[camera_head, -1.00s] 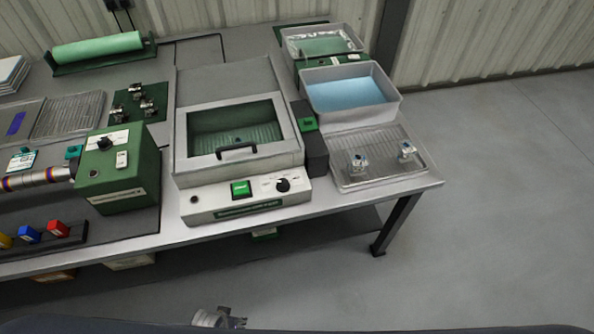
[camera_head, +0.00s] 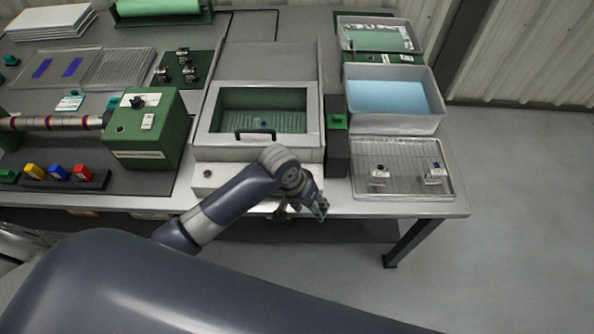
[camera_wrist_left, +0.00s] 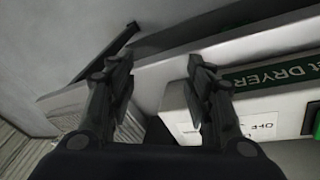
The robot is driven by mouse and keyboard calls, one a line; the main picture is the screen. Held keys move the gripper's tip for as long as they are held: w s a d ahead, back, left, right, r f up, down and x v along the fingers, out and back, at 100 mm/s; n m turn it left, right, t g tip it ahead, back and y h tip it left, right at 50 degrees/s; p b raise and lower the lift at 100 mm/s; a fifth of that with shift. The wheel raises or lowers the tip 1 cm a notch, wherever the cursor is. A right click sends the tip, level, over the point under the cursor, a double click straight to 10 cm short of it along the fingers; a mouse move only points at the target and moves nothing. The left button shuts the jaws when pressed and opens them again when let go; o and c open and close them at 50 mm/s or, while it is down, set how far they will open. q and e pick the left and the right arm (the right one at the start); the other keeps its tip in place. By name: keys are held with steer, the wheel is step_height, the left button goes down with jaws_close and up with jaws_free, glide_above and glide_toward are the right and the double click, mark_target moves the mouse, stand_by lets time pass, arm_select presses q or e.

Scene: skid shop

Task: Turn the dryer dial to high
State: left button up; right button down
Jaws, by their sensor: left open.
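The dryer (camera_head: 222,152) is a pale grey box with a windowed lid and a black handle. My left arm reaches across its front control strip and hides the dial and most of the panel in the head view. My left gripper (camera_head: 318,207) is at the table's front edge, just right of the dryer's front. In the left wrist view my left gripper (camera_wrist_left: 160,75) is open, with nothing seen between its fingers. Beside the right finger are the green DRYER label (camera_wrist_left: 285,75), a white panel with small dark marks (camera_wrist_left: 262,127) and part of a green button (camera_wrist_left: 312,120). I cannot make out the dial.
A wire-rack tray (camera_head: 402,200) with small clamps lies right of the dryer. A dark block with a green top (camera_head: 337,122) stands between them. A bin of blue liquid (camera_head: 436,124) is behind the tray. A green machine (camera_head: 172,135) stands left. The floor at right is clear.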

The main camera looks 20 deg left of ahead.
arm_select(q)
steer(key=w+a+r+n+g+y, duration=0.1)
steer(key=w+a+r+y, duration=0.1)
steer(key=w+a+r, duration=0.3)
steer(key=w+a+r+g+y, duration=0.1)
steer(key=w+r, duration=0.1)
steer(key=r, duration=0.6)
step_height(320, 180, down, 11)
steer(key=shift+w+a+r+p, duration=0.1)
steer(key=shift+w+p, duration=0.05)
steer(key=shift+p, duration=0.55)
steer(key=c, duration=1.1)
